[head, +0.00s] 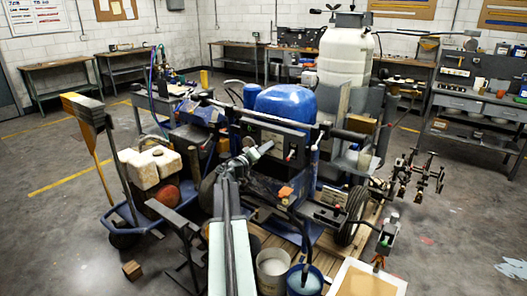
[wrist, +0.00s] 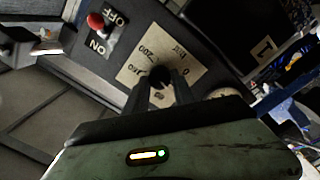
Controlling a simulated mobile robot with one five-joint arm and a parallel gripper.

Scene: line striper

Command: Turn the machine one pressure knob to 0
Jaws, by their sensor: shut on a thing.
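The machine, a line striper with a blue tank (head: 286,103), stands in the middle of the head view. Its black control panel (head: 282,140) faces me. In the wrist view the black pressure knob (wrist: 159,74) sits on a beige dial plate (wrist: 140,56) marked 200, PSI and 0. My gripper (wrist: 161,84) is shut on the knob, one finger on each side. The fingers hide part of the plate, and I cannot read the knob's pointer. In the head view my gripper (head: 264,148) reaches the panel, too small to show the knob.
A red switch (wrist: 96,21) with OFF and ON labels is beside the dial plate. A pale bucket (head: 272,266) and a blue bucket (head: 305,280) stand in front of the machine. A cart with a white tank (head: 152,168) is to the left. Floor at the far left is clear.

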